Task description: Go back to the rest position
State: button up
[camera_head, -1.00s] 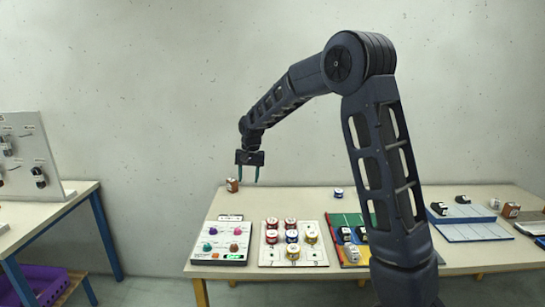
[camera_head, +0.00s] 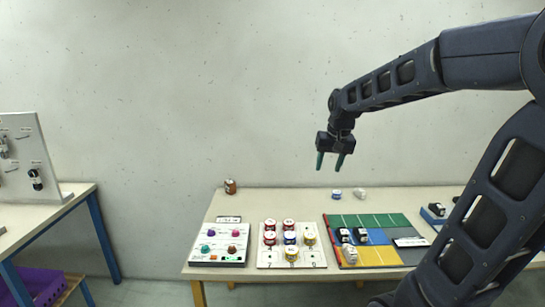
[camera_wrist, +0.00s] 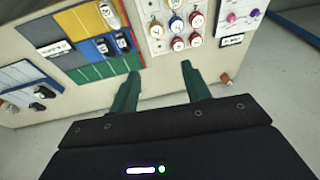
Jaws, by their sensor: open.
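My gripper (camera_head: 329,161) is open and empty in the head view. Its two green fingers point down, apart, in the air in front of the wall and above the back edge of the table. It also shows in the wrist view (camera_wrist: 162,88), with nothing between the fingers and the table beyond them. My arm reaches in from the right side of the head view and hides part of the table's right end.
The table (camera_head: 290,197) holds a knob panel (camera_head: 219,257), a white board with several small round jars (camera_head: 264,262), and a coloured mat (camera_head: 385,256) with dark and white items. A brown jar (camera_head: 230,187) stands at the back left. Another table (camera_head: 72,196) is at left.

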jog(key=s+d+f, duration=0.1)
jog(key=s+d, duration=0.4)
jog(key=s, duration=0.3)
jog(key=s+d+f+t+h, duration=0.1)
jog(key=s+d, duration=0.4)
jog(key=s, duration=0.3)
jog(key=shift+f+t, duration=0.3)
jog(key=shift+f, duration=0.1)
dwell(1.6)
